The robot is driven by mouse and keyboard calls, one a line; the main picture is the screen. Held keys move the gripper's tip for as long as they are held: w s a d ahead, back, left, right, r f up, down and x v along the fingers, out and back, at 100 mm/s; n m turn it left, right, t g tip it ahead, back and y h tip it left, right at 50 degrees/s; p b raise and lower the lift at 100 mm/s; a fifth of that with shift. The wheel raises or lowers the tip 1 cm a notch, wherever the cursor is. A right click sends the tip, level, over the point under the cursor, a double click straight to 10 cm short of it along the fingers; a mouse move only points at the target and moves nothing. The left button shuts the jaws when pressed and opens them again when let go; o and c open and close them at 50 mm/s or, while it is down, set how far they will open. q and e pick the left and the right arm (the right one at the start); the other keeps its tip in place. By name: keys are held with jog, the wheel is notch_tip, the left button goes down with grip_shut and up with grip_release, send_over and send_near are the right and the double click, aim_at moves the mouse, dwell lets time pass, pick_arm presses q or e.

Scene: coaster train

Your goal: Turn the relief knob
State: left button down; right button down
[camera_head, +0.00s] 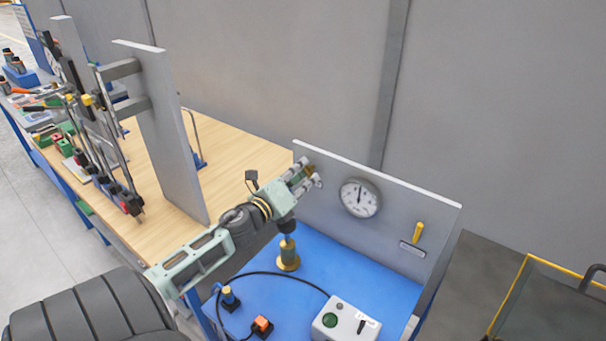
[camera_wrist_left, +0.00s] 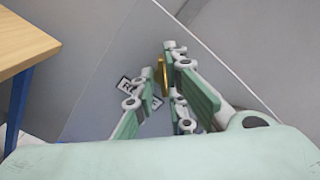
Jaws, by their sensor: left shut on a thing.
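The relief knob (camera_wrist_left: 162,76) shows in the left wrist view as a thin gold edge between my fingers; most of it is hidden. In the head view a small brown-gold part of it (camera_head: 309,171) shows at the fingertips, near the left end of the grey upright panel (camera_head: 330,205). My left gripper (camera_head: 306,176) reaches up to the panel and is shut on the knob. Its pale green fingers also show in the left wrist view (camera_wrist_left: 158,82). How far the knob is turned cannot be told. My right gripper is not in view.
A round gauge (camera_head: 360,198) and a yellow lever (camera_head: 418,232) are on the panel to the right. On the blue bench top (camera_head: 290,295) stand a brass fitting (camera_head: 288,257), a control box (camera_head: 345,322) and a cable. A wooden workbench (camera_head: 215,155) with tools is at left.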

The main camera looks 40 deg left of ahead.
pick_arm(q)
jog(key=shift+f, duration=0.1)
jog(key=c, duration=1.8)
grip_release()
jog(key=s+d, duration=0.1)
jog(key=s, duration=1.1)
jog(key=shift+d, duration=0.2)
